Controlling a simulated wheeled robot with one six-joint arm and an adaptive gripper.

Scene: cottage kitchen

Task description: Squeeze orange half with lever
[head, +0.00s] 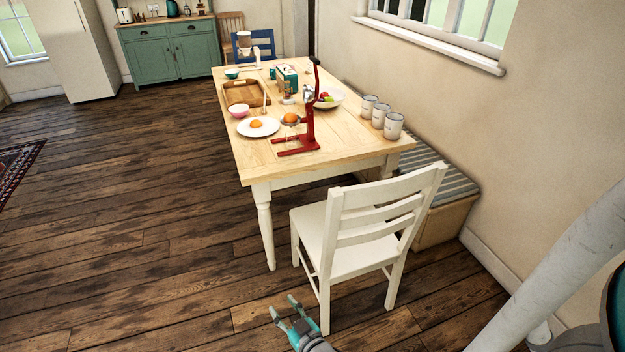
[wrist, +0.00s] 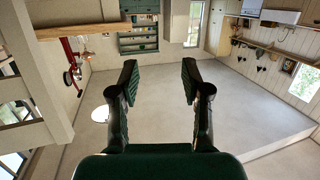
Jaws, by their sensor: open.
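A red lever juicer (head: 309,125) with a black-tipped upright lever stands near the table's front edge in the head view. An orange half (head: 291,118) appears to sit at the juicer's cup. Another orange half (head: 257,123) lies on a white plate (head: 244,130) left of the juicer. My gripper (head: 284,308) is low over the floor in front of the white chair, well apart from the table. Its two fingers are spread and empty, as the wrist view (wrist: 159,80) also shows. The red juicer shows small at the wrist view's left (wrist: 70,62).
A white chair (head: 350,235) stands between my gripper and the wooden table (head: 340,160). Open floor (head: 150,230) lies left of the table.

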